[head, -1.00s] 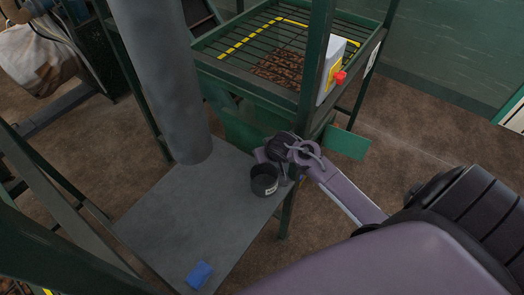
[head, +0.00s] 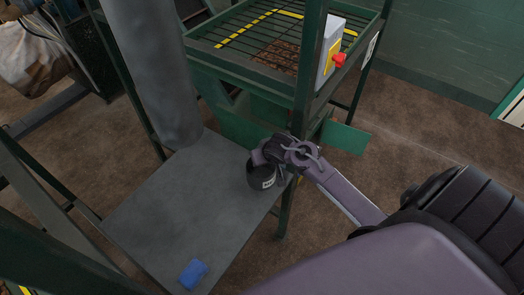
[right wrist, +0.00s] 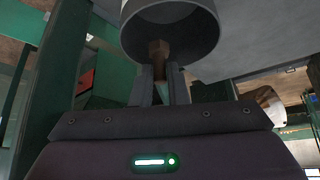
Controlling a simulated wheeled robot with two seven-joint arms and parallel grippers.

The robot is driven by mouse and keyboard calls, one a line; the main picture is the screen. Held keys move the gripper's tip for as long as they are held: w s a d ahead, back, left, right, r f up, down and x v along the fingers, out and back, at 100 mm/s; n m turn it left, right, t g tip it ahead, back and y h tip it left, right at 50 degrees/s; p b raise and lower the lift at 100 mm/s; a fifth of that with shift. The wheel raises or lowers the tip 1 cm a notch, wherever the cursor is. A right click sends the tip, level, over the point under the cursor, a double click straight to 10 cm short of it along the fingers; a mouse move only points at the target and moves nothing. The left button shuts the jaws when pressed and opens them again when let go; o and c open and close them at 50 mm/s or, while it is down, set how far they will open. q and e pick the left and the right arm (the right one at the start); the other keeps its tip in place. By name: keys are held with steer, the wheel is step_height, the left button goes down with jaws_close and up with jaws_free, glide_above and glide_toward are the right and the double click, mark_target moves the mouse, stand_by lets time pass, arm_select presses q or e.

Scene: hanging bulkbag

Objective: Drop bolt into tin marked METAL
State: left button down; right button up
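The tin (head: 260,180) is dark grey with a small white label, too small to read here. It stands upright on the grey table near its right edge. My right gripper (head: 257,160) is right at the tin's rim, reaching in from the right. In the right wrist view, the two fingers of this gripper (right wrist: 161,75) are closed on a brown bolt (right wrist: 158,49). The bolt's head shows beyond the fingertips, in front of the round tin (right wrist: 180,10). Whether the bolt touches the tin is unclear. My left gripper is not in view.
A blue block (head: 193,274) lies at the table's (head: 170,225) front edge. A grey hanging tube (head: 155,80) comes down over the table's back. A green frame post (head: 302,110) stands close behind my right arm. A grey box with a red knob (head: 330,55) is on the post.

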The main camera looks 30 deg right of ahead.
steer(key=o, duration=0.4)
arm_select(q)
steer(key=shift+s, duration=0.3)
arm_select(e)
steer(key=shift+o, duration=0.2)
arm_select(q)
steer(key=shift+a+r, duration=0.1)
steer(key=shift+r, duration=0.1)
arm_select(e)
steer(key=v, duration=0.7)
steer(key=shift+s+r, duration=0.2)
steer(key=shift+r, duration=0.1)
steer(key=shift+a, duration=0.1)
